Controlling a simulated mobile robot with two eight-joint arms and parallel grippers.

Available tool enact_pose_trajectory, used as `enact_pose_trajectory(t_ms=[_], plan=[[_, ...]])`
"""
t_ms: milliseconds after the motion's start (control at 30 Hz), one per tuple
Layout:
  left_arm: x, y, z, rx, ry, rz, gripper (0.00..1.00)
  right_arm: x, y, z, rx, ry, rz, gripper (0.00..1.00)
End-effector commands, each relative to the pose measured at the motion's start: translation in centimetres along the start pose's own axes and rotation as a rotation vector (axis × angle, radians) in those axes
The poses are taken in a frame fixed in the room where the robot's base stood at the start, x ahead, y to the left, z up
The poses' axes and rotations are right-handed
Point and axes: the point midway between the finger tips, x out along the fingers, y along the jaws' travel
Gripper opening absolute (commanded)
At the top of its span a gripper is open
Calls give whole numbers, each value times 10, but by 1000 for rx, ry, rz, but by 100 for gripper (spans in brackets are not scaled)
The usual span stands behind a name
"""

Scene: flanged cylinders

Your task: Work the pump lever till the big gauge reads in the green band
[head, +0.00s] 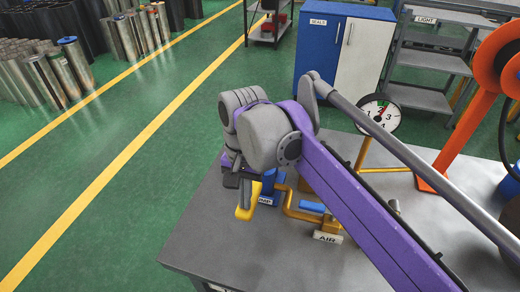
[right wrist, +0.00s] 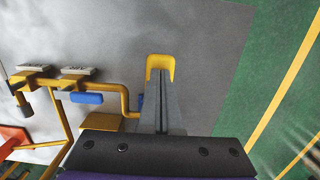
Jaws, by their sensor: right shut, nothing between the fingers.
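The big gauge (head: 378,112) has a white dial with a green mark near its top and stands on a yellow post; its needle is too small to read surely. The blue pump (head: 268,180) is partly hidden behind my right gripper (head: 238,192). A yellow piece, apparently the pump lever's end (head: 244,213), shows just below the fingers. In the right wrist view this yellow end (right wrist: 160,62) shows around the tips of my right gripper (right wrist: 160,88). The gripper is shut and empty, over the lever end; I cannot tell whether they touch. My left gripper is out of view.
On the grey bench (head: 210,235), yellow pipes (right wrist: 110,87) and a blue handle (right wrist: 87,98) lie close beside the gripper, with an AIR label (head: 327,237). An orange stand (head: 462,130) rises at the right. The bench's left front part is clear.

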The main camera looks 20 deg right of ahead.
Motion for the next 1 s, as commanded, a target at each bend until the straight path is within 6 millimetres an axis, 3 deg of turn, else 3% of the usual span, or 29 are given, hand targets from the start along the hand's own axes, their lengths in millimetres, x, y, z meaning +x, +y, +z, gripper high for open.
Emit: enact_pose_trajectory(t_ms=[200,633,1000], plan=[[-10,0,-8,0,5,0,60,-13,0,1,0,1,-1,0],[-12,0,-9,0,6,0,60,-15,0,1,0,0,0,0],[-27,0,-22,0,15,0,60,-37,0,1,0,1,0,0]])
